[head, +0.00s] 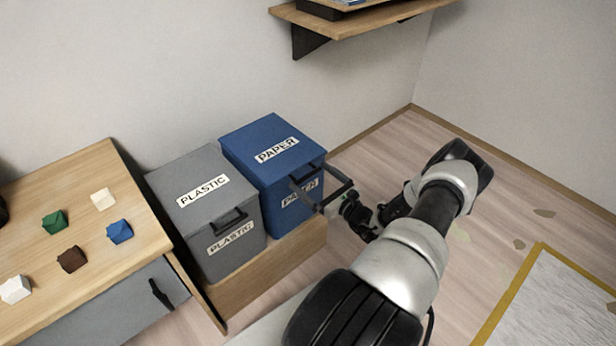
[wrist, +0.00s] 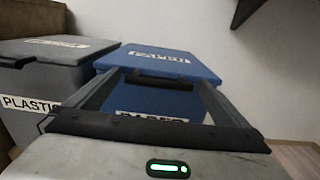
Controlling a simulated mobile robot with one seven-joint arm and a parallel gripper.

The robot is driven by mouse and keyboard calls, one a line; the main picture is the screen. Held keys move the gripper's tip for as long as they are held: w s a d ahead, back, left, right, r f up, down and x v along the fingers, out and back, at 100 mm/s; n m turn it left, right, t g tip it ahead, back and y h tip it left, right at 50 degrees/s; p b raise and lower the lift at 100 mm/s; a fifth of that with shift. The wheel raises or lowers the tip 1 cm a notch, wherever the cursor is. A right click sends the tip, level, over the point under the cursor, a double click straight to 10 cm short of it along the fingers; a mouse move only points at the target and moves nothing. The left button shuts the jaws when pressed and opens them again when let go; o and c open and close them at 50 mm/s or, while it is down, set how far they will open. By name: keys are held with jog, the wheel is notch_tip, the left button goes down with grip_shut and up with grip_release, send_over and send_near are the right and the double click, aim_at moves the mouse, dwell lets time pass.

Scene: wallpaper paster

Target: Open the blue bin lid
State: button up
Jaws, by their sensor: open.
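The blue bin (head: 262,178), labelled PAPER, stands on a low wooden base with its blue lid (head: 250,137) shut and flat. The lid also shows in the wrist view (wrist: 200,66). A dark handle (wrist: 160,79) sits at the lid's front edge. My gripper (head: 308,178) is in front of the bin at handle height, with its fingers spread and pointing at the bin. In the wrist view the handle lies between the two fingertips (wrist: 158,76). I cannot tell whether they touch it. In the head view the fingers partly hide the handle and front label.
A grey PLASTIC bin (head: 208,213) stands close on the left. A wooden table (head: 92,228) with several small coloured blocks is further left. A wooden shelf (head: 365,22) hangs on the wall above, to the right.

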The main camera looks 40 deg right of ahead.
jog(key=shift+w+a, duration=0.1)
jog(key=shift+w, duration=1.2)
